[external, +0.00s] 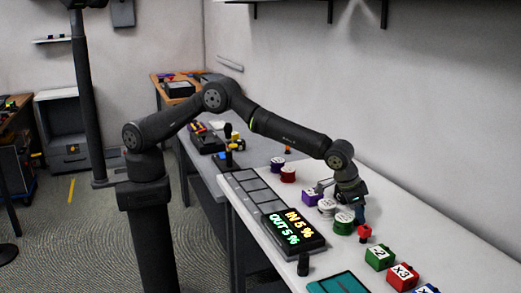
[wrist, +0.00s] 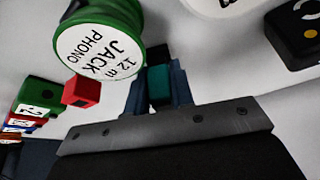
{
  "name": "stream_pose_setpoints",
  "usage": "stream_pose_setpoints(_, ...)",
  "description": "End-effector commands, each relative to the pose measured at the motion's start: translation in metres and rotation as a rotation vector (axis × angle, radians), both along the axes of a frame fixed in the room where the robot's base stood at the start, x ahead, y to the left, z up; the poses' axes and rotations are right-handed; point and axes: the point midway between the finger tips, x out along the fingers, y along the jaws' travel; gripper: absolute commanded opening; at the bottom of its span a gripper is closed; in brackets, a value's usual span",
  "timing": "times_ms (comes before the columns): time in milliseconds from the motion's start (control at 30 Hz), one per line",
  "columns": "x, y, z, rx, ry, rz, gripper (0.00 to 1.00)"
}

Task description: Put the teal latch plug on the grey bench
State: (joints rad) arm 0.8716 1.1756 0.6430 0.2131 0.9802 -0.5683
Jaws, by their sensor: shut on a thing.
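My gripper (external: 359,214) is low over the white bench, among the spools and blocks. In the wrist view, my gripper (wrist: 159,88) is shut on the teal latch plug (wrist: 158,84), a small teal piece with a dark top between the blue-grey fingers. The plug is hidden behind the fingers in the external view. I cannot tell whether it touches the bench. The grey bench (external: 257,149) stands further back and left, beyond the white one, with several items on it.
A green spool marked "12 m JACK PHONO" (wrist: 98,52) and a red block (wrist: 81,91) are close beside my fingers. The white bench (external: 340,251) also holds a lit display (external: 291,229), several numbered blocks and a teal tray (external: 338,284). A wall runs along its right.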

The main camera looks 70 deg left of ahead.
Motion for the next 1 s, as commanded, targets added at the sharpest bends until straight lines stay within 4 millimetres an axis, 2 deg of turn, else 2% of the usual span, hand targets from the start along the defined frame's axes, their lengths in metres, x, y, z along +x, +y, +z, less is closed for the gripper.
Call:
stream_pose_setpoints(200, 0.0, 0.0, -0.004, 0.0, 0.0, 0.0, 0.0)
stream_pose_setpoints(233, 0.0, 0.0, -0.004, 0.0, 0.0, 0.0, 0.27)
stream_pose_setpoints(300, 0.0, 0.0, -0.004, 0.0, 0.0, 0.0, 0.41)
stream_pose_setpoints(333, 0.0, 0.0, -0.004, 0.0, 0.0, 0.0, 0.43)
stream_pose_setpoints(667, 0.0, 0.0, 0.0, 0.0, 0.0, 0.0, 0.43)
stream_pose_setpoints(867, -0.009, 0.003, 0.025, -0.001, -0.002, -0.001, 0.43)
stream_pose_setpoints(1000, -0.02, 0.007, 0.052, -0.001, -0.002, -0.001, 0.43)
